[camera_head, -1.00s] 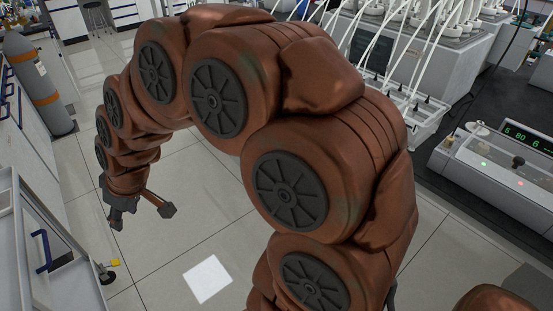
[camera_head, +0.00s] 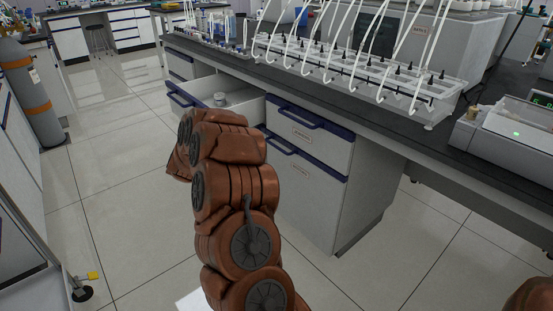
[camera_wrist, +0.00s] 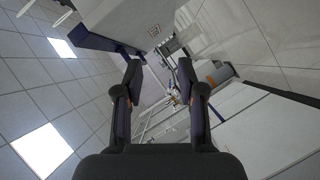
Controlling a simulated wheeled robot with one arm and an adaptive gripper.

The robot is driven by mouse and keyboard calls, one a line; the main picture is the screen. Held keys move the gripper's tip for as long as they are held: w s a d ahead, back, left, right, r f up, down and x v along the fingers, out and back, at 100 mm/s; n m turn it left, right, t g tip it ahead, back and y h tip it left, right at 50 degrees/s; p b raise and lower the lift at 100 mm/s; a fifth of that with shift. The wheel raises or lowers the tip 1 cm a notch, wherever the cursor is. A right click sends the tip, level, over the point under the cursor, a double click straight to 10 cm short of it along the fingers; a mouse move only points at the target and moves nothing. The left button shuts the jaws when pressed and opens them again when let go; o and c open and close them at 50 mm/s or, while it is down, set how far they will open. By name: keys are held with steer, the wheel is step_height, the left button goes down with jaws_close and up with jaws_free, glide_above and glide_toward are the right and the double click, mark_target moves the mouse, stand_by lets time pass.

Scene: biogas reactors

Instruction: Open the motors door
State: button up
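A bench cabinet stands in the middle of the head view. It has a shut drawer (camera_head: 310,133) with a blue handle and a label. Below it is a taller shut door (camera_head: 305,190) with a blue handle (camera_head: 290,146) and its own label. The labels are too small to read surely, so I cannot tell which is motors. My gripper (camera_wrist: 160,82) shows in the wrist view with its two dark fingers apart and nothing between them. A labelled grey-white front with a dark blue handle (camera_wrist: 130,52) lies beyond the fingers. In the head view my arm hides the gripper.
An open drawer (camera_head: 235,103) with a small container (camera_head: 220,98) inside juts out left of the cabinet. A white tube rack (camera_head: 350,75) stands on the dark benchtop. A gas cylinder (camera_head: 33,95) stands at the left. The floor (camera_head: 120,190) left of my arm is clear.

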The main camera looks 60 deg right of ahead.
steer(key=s+d+f+g+h+b, duration=0.25)
steer(key=s+d+f, duration=0.2)
steer(key=d, duration=0.25)
steer(key=s+d+f+g+h+b, duration=0.1)
steer(key=s+d+f+h+b, duration=0.15)
steer(key=s+d+f, duration=0.35)
steer(key=m+g+h+b, duration=0.1)
steer(key=g+h+b, duration=0.1)
steer(key=g+h, duration=0.25)
glide_toward(277, 147)
steer(key=w+d, duration=0.1)
steer(key=d, duration=0.2)
steer(key=shift+g, duration=0.3)
steer(key=shift+b+x, duration=1.45)
steer(key=shift+x, duration=2.3)
steer(key=shift+w, duration=0.1)
steer(key=shift+c, duration=0.2)
jaws_close()
